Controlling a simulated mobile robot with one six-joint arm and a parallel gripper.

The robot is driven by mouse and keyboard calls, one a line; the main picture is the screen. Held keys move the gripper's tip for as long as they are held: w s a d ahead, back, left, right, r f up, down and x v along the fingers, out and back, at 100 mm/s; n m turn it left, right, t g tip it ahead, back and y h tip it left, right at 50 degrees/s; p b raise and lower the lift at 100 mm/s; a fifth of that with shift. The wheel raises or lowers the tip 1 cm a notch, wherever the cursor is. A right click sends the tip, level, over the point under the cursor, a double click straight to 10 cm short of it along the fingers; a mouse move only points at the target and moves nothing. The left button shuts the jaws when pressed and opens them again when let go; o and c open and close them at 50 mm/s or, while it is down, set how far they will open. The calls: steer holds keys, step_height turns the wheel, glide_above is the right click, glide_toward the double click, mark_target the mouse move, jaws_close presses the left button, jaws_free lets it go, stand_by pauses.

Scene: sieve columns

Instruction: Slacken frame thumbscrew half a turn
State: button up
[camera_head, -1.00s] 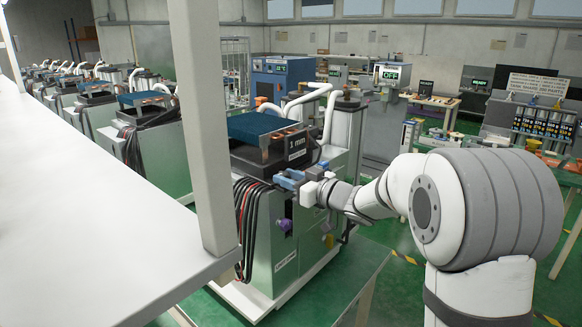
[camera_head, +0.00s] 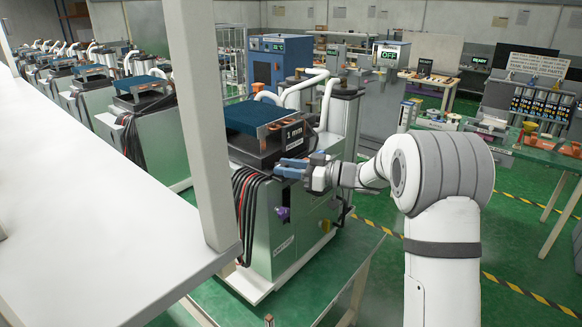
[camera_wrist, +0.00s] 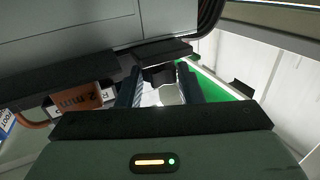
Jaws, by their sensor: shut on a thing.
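The sieve column (camera_head: 300,235) is a pale green cabinet with a blue mesh sieve frame (camera_head: 258,117) on top, labelled "1 mm". My gripper (camera_head: 288,168) is at the lower front corner of the frame, its blue fingers pointing left. In the wrist view my gripper (camera_wrist: 160,88) has its two dark fingers around a small dark piece, the frame thumbscrew (camera_wrist: 158,74), under the frame's edge. The jaws are shut on it. The fingers and shadow hide most of the thumbscrew, and its turn angle cannot be read.
Black and red cables (camera_head: 245,215) hang down the cabinet's left side. A purple knob (camera_head: 283,213) and a yellow knob (camera_head: 326,226) sit below my gripper. A white post (camera_head: 200,120) and white shelf (camera_head: 90,220) stand close on the left.

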steer(key=shift+a+r, duration=0.1)
steer(key=o, duration=0.8)
steer(key=shift+a, duration=0.15)
steer(key=shift+o, duration=0.9)
